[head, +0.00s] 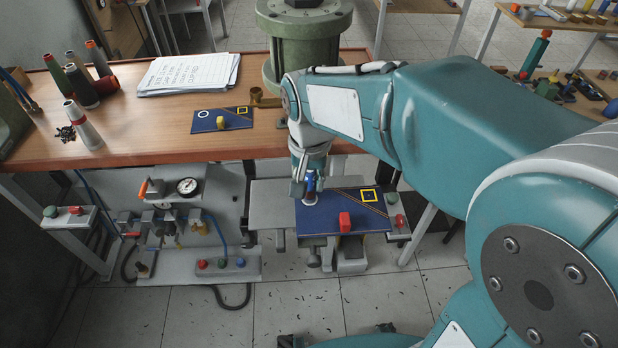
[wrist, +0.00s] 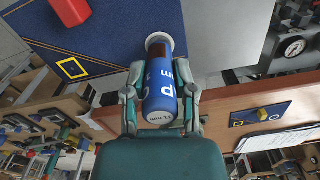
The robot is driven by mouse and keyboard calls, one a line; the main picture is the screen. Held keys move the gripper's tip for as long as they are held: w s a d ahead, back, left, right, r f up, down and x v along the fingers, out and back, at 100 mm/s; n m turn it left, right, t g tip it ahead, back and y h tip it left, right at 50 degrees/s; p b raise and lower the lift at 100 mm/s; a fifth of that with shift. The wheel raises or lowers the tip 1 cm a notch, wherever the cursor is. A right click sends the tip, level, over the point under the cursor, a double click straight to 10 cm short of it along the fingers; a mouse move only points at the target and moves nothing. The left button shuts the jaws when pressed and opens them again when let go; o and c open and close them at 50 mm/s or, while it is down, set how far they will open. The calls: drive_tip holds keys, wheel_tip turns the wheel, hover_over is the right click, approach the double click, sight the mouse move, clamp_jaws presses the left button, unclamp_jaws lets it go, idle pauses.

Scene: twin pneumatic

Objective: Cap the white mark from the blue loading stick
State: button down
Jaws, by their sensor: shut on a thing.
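My gripper (head: 309,172) is shut on the blue loading stick (wrist: 164,98), a blue cylinder with white lettering and a dark brown band at its far end. In the wrist view the fingers (wrist: 161,88) clasp it from both sides. The stick also shows in the head view (head: 311,182), pointing down at the blue board (head: 318,225). The white mark (wrist: 158,38) shows as a pale rim around the stick's far end, mostly covered by it. In the head view the mark (head: 309,200) lies under the stick. I cannot tell whether they touch.
The board also bears a red block (head: 345,222) and a yellow square outline (head: 369,196). A second blue board (head: 205,123) with a yellow block lies on the wooden bench (head: 140,140). Thread cones (head: 82,125) and papers (head: 188,73) stand behind. A gauge unit (head: 187,187) is left.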

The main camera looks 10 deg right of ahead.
idle(0.3)
drive_tip(key=shift+r, duration=2.95)
drive_tip(key=shift+s, duration=0.15)
